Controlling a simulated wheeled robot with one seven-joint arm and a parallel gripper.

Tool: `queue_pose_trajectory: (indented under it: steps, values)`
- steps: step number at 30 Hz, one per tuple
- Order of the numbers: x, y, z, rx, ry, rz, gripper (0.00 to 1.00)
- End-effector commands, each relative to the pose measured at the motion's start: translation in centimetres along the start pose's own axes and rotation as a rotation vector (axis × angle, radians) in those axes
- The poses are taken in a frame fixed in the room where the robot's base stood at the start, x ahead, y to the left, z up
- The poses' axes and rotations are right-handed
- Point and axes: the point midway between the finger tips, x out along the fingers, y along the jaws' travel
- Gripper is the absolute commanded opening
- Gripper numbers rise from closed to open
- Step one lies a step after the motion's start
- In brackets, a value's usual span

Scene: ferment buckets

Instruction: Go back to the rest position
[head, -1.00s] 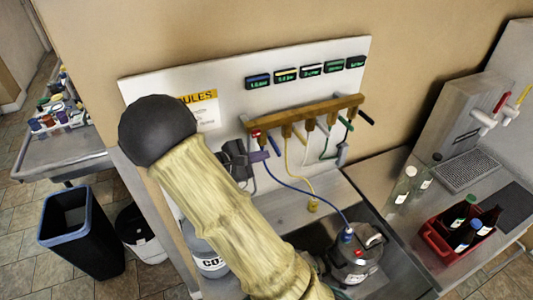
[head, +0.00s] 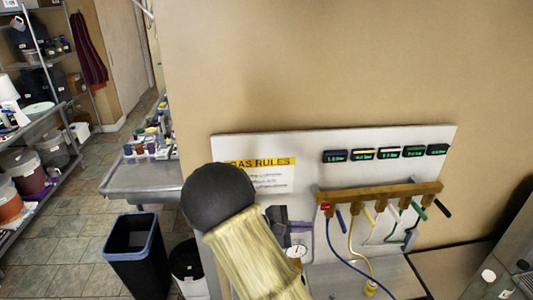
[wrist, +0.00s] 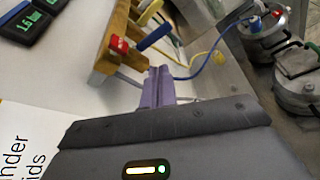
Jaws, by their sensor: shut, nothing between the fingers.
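My gripper (head: 300,227) is shut and empty, in front of the white gas board (head: 390,145). It is just left of the wooden manifold (head: 380,193), with my arm covering part of the board. In the wrist view the purple fingers (wrist: 158,88) are together, beyond the dark gripper body. They point toward the lower side of the manifold (wrist: 118,42), near its red-tagged end and blue valve handle (wrist: 154,37). I cannot tell whether they touch anything.
Blue (head: 345,262) and yellow (head: 352,240) hoses hang from the manifold. The wrist view shows metal kegs (wrist: 270,30) at upper right. In the head view, a black bin (head: 135,250) and a steel table (head: 145,178) stand left of the board. Open tiled floor lies further left.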

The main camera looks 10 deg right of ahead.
Motion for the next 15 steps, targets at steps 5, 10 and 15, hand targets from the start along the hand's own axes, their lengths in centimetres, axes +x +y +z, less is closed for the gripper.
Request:
queue_pose_trajectory:
  steps: [5, 10, 15]
  values:
    - [1.4, -2.8, 0.1, 0.043, 0.061, -0.130, 0.00]
    - [2.5, -8.9, 0.0, 0.175, 0.216, -0.419, 0.00]
    - [1.4, -14.1, -0.2, 0.377, 0.390, -0.699, 0.00]
